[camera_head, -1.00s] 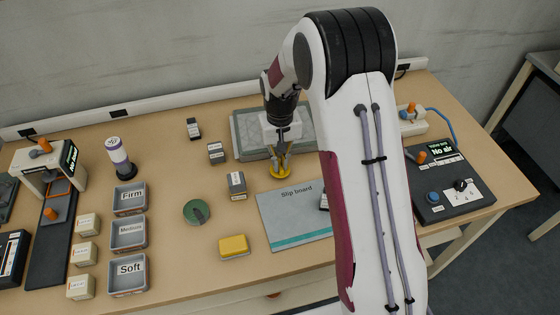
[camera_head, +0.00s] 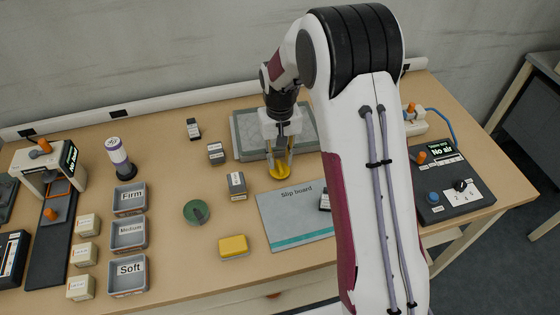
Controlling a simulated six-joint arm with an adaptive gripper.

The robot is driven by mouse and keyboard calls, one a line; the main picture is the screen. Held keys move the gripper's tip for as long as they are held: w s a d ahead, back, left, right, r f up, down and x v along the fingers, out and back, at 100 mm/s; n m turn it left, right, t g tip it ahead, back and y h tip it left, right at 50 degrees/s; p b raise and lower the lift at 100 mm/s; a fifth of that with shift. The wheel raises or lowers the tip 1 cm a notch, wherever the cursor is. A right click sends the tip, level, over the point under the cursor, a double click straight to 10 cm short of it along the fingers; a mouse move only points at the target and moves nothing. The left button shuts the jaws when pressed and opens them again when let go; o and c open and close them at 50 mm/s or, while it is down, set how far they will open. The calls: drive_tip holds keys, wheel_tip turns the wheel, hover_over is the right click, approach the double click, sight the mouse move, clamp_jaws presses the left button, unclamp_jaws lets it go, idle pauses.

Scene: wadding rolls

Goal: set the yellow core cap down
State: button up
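The yellow core cap (camera_head: 279,171) is a small round disc.
The slip board (camera_head: 292,219) lies in front of the cap, and the grey tray (camera_head: 242,147) lies behind. A small grey block (camera_head: 236,186), a green disc (camera_head: 196,212) and a yellow block (camera_head: 233,247) stand to the left. Bare table lies between them.

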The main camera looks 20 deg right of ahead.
sight(281, 167)
wheel_tip(281, 167, up, 5)
drive_tip(key=shift+r, duration=0.25)
idle(0.7)
drive_tip(key=s+r+t, duration=0.3)
drive_tip(key=s+r, duration=1)
drive_tip(key=r, duration=0.3)
drive_tip(key=s+d+r+t, duration=0.1)
drive_tip(key=s+r+t, duration=0.1)
drive_tip(key=s, duration=1.5)
drive_tip(key=shift+s+t, duration=0.3)
drive_tip(key=shift+r, duration=0.1)
